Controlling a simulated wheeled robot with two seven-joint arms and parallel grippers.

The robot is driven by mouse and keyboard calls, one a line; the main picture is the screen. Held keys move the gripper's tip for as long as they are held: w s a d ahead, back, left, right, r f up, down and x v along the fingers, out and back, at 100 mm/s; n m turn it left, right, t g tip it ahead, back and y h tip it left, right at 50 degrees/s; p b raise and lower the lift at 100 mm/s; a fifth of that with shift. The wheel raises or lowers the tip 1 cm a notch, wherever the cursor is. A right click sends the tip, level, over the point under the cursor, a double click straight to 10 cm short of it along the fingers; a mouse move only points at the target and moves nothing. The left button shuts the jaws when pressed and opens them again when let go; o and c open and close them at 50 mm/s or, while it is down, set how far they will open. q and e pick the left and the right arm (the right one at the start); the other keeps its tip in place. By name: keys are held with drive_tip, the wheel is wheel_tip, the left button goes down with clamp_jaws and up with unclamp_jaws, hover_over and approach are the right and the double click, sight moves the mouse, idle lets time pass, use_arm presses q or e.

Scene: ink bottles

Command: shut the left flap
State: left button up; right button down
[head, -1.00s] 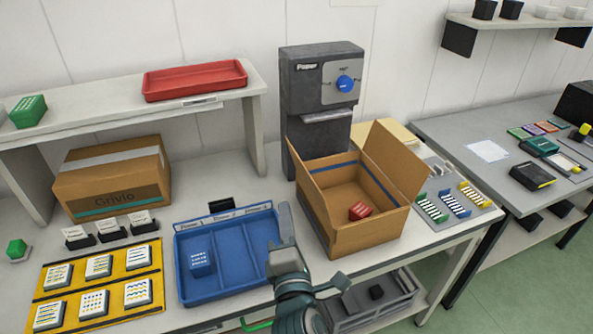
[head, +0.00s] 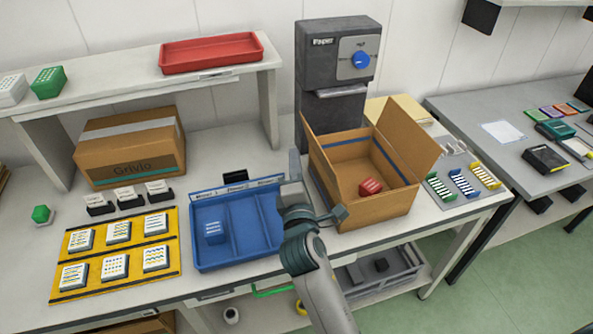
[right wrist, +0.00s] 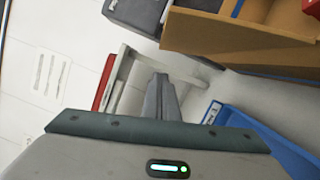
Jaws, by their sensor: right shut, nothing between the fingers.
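The open cardboard box (head: 375,205) stands right of the blue tray, with a red block (head: 370,187) inside. Its left flap (head: 322,158) stands roughly upright on the left side. Its right flap (head: 408,140) stands up and leans outward. My right gripper (head: 294,160) is shut and empty, just left of the left flap with a small apparent gap. In the right wrist view my shut fingers (right wrist: 160,84) point toward the workbench, and the box's cardboard side (right wrist: 215,38) is at upper right. My left gripper is not in view.
The blue tray (head: 238,264) lies below and left of my right gripper. A dark dispenser (head: 325,85) with a blue knob stands behind the box. Colored racks (head: 462,183) lie right of it. A closed box (head: 130,150) sits at the left under the shelf.

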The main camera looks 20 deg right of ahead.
sight(320, 154)
drive_tip(key=d, duration=0.1)
drive_tip(key=d+p, duration=0.1)
drive_tip(key=w+d+r+p, duration=0.1)
drive_tip(key=d, duration=0.1)
drive_tip(key=shift+w, duration=0.1)
drive_tip(key=shift+w, duration=0.1)
idle(0.4)
